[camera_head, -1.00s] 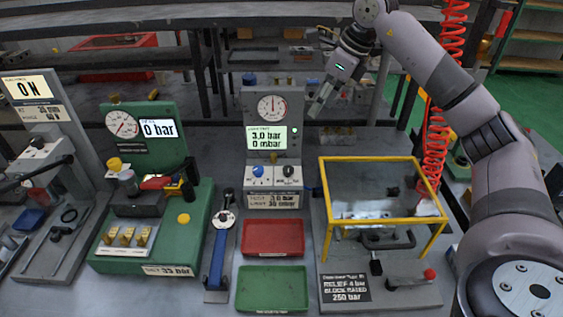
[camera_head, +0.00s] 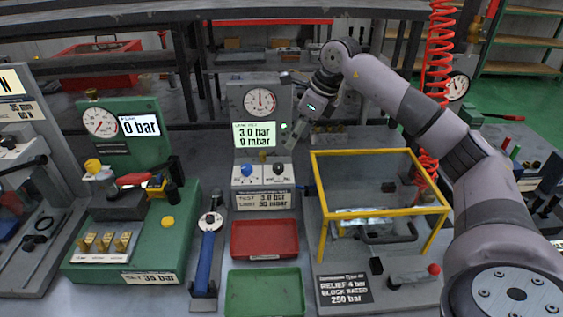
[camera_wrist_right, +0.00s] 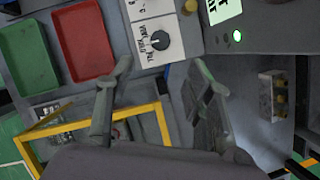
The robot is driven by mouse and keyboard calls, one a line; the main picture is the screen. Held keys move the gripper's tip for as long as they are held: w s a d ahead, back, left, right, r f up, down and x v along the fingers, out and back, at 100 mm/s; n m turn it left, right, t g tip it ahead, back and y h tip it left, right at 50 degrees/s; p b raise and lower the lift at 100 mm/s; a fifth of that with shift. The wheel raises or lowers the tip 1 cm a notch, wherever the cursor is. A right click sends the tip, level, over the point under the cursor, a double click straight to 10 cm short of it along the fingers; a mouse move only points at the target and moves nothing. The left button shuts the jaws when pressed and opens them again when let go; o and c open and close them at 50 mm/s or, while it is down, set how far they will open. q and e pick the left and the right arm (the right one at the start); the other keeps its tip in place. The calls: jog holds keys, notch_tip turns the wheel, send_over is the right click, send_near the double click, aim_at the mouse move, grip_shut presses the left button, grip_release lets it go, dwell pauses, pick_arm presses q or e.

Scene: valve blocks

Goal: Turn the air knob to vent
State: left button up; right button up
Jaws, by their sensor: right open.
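The air knob (camera_head: 278,171) is a small black knob on the white front plate of the leak test unit (camera_head: 284,100), right of a blue knob (camera_head: 247,171). In the right wrist view the air knob (camera_wrist_right: 160,41) shows beside printed labels, one reading VENT; which label it points at is too small to tell. My right gripper (camera_head: 291,136) is at the right side of the unit, above and apart from the air knob. In the wrist view its two fingers (camera_wrist_right: 162,75) are spread with nothing between them. My left gripper is not in view.
The unit's screen (camera_head: 255,134) reads 3.0 bar and 0 mbar. A red tray (camera_head: 264,256) and a green tray (camera_head: 264,312) lie in front. A yellow frame (camera_head: 362,152) stands to the right, below my arm. A green test stand (camera_head: 185,236) is at left.

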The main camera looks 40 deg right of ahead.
aim_at(279, 165)
jog(key=p+x, duration=0.1)
jog(key=x, duration=1)
jog(key=shift+c, duration=0.5)
grip_shut()
